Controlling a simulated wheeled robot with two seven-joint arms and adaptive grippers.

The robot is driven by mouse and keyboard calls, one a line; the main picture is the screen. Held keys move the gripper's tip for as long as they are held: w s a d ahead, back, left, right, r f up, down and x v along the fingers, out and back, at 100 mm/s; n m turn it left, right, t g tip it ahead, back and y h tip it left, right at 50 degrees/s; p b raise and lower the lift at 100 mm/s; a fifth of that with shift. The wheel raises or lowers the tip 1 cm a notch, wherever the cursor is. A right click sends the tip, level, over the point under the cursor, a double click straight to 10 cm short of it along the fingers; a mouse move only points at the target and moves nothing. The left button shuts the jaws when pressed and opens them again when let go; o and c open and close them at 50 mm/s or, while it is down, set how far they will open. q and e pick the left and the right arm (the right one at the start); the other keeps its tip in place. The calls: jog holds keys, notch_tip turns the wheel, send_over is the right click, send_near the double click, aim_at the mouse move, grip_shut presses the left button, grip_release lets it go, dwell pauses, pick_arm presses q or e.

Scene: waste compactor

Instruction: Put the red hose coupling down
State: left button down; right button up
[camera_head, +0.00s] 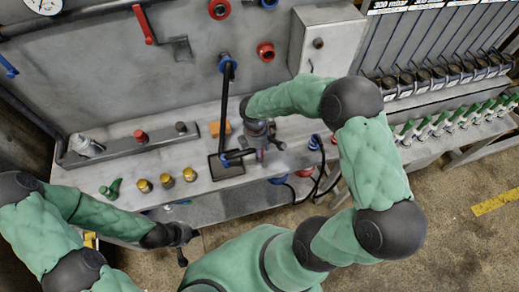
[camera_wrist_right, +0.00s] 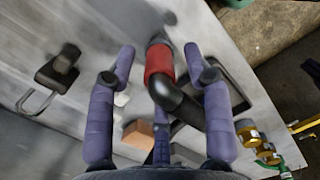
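In the right wrist view a red hose coupling (camera_wrist_right: 159,64) sits at the end of a black bent pipe (camera_wrist_right: 182,104). The fingers of my right gripper (camera_wrist_right: 159,50) stand on both sides of it with gaps showing, so the gripper is open around it. In the head view a bit of red (camera_head: 262,155) shows below my right gripper (camera_head: 264,143), whose fingers are mostly hidden by the wrist and too small to read there. My left gripper (camera_head: 187,246) is empty in front of the bench edge, its dark fingers apart.
A black pipe frame (camera_head: 227,110) rises beside my right gripper. Black hoses (camera_head: 322,183) hang at the right. Several green-handled fittings (camera_head: 440,124) line the right shelf.

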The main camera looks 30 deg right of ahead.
jog(key=r, duration=0.4)
jog(key=r+p, duration=0.1)
jog(key=r, duration=0.3)
jog(key=w+r+p, duration=0.1)
jog(key=r, duration=0.3)
jog(key=shift+a, duration=0.35)
jog(key=shift+o, duration=0.4)
dwell(0.7)
